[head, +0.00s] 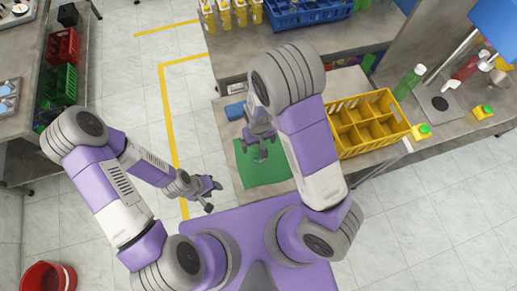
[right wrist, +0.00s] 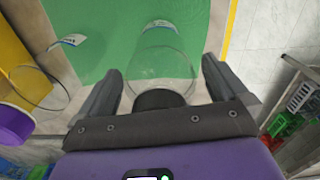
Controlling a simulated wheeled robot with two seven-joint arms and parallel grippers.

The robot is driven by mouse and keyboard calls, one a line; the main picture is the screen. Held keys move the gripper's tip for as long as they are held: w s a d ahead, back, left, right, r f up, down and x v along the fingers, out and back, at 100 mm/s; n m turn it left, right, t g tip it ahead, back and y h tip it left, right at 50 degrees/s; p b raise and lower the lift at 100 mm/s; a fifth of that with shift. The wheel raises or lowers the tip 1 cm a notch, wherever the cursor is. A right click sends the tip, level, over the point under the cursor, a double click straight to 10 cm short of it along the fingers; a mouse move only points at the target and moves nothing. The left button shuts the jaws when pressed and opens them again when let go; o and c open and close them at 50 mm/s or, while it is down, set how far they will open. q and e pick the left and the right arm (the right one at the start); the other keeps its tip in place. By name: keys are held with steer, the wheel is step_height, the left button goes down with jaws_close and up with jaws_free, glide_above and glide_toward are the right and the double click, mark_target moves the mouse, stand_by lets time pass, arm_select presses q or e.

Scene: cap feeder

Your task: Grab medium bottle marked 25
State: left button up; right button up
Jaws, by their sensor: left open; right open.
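In the right wrist view, a clear bottle (right wrist: 160,62) with a small white-and-blue label stands over the green mat (right wrist: 110,25), between the spread fingers of my right gripper (right wrist: 161,70). A second clear vessel (right wrist: 38,88) with a similar label is to the left, near the mat's edge. The number on either label is too small to read. In the head view my right gripper (head: 260,152) is open above the green mat (head: 275,172); no clear bottle can be made out there. My left gripper (head: 206,192) is open and empty over the floor, left of the mat.
A yellow divided crate (head: 370,150) is right of the mat. A blue crate (head: 305,12) is at the back.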

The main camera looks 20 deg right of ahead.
steer(key=c, duration=1.3)
